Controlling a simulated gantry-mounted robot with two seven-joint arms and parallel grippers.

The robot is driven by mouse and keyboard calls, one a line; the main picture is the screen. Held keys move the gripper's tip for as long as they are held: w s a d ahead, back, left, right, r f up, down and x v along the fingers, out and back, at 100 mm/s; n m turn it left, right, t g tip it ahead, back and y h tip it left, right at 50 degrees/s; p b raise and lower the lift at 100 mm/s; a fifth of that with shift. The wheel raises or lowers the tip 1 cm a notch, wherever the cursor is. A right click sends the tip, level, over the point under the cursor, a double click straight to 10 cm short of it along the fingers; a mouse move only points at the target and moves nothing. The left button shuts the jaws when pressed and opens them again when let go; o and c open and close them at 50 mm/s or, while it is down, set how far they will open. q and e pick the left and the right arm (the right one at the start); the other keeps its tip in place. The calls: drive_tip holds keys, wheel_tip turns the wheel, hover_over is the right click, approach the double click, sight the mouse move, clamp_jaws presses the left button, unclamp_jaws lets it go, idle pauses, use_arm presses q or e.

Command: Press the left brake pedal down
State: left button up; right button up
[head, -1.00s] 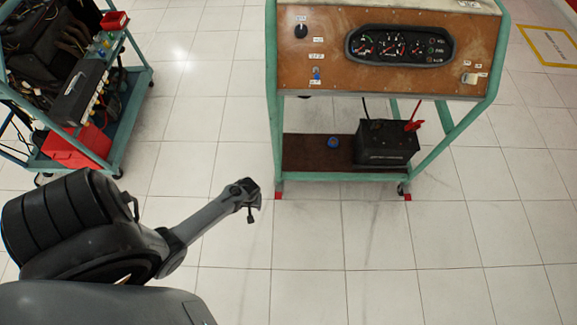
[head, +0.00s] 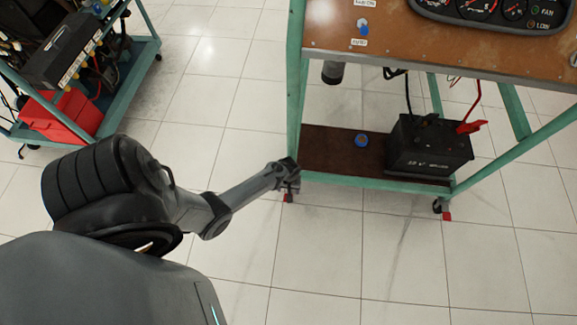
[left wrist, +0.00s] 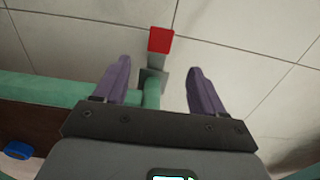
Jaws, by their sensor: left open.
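I cannot make out a brake pedal in either current view. The green-framed engine trainer stand (head: 298,95) is at centre right in the head view, with a brown instrument panel (head: 400,45) on top. My left gripper (head: 292,178) appears at the stand's front left leg, low, near the lower shelf's corner. In the left wrist view my left gripper (left wrist: 158,68) is open and empty. A red foot (left wrist: 161,40) and the green leg show between and beyond its fingers. Whether it touches the leg is unclear. My right gripper is not in view.
A black battery (head: 430,150) with a red clamp (head: 471,126) and a blue round item (head: 361,140) sit on the lower shelf (head: 330,150). A dark cylinder (head: 333,72) hangs under the panel. Another trainer cart (head: 130,75) with a red box (head: 62,115) stands left. Tiled floor in front is clear.

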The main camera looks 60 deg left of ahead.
use_arm(q)
wheel_tip(320, 180, down, 8)
drive_tip(key=b, duration=0.6)
drive_tip(key=shift+s+d, duration=0.1)
drive_tip(key=shift+d, duration=0.05)
drive_tip(key=shift+a+f+b, duration=0.25)
drive_tip(key=shift+f+b, duration=0.5)
drive_tip(key=shift+f, duration=0.1)
drive_tip(key=shift+d+f, duration=0.15)
drive_tip(key=shift+f, duration=0.1)
drive_tip(key=c, duration=0.4)
clamp_jaws()
